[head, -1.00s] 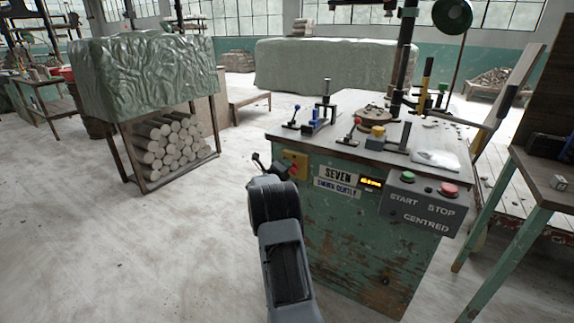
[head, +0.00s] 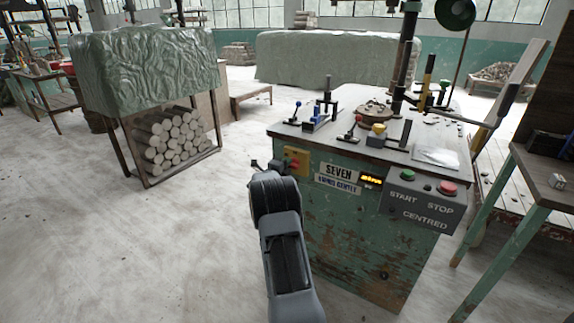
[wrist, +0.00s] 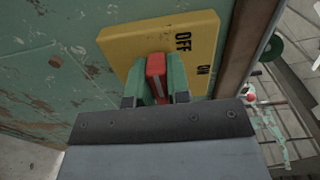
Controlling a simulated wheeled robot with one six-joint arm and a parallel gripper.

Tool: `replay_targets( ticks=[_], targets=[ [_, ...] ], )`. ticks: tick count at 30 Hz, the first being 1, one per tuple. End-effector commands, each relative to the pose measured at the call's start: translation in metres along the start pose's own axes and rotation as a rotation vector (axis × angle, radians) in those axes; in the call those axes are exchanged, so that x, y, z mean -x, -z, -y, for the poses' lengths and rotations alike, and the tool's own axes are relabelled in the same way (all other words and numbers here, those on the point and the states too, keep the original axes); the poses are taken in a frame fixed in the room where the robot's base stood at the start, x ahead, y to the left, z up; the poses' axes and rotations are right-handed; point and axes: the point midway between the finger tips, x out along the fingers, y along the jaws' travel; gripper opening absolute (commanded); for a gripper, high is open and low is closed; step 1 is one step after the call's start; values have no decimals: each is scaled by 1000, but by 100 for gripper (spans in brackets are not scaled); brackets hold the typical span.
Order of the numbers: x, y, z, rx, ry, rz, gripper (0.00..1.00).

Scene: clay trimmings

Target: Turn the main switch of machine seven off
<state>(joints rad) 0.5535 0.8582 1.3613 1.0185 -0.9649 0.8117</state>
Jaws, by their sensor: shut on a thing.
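The main switch is a red handle (wrist: 157,75) on a yellow plate (wrist: 200,48) marked OFF and ON, on the green front of machine seven (head: 350,235). In the wrist view the two green fingers of my gripper (wrist: 157,80) are shut on the red handle, one on each side. The handle stands roughly upright in that picture, beside the words; I cannot tell for sure which word it points to. In the head view the yellow plate (head: 298,157) shows at the machine's upper left corner, and my gripper (head: 265,164) is partly hidden by my wrist.
A wooden table (head: 545,180) is at the right. Floor at the left is clear, before a rack of clay rolls (head: 172,140).

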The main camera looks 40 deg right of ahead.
Motion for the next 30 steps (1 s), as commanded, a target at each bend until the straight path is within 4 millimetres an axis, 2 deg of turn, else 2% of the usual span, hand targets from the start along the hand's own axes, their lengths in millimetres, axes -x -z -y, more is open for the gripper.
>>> replay_targets(
  ticks=[8,9,17,25,30],
  targets=[
    [1,-2,0,5,1,4,0],
    [1,-2,0,5,1,4,18],
    [0,0,0,3,1,1,43],
    [1,0,0,2,0,0,43],
    [19,-1,2,3,0,2,43]
  ],
)
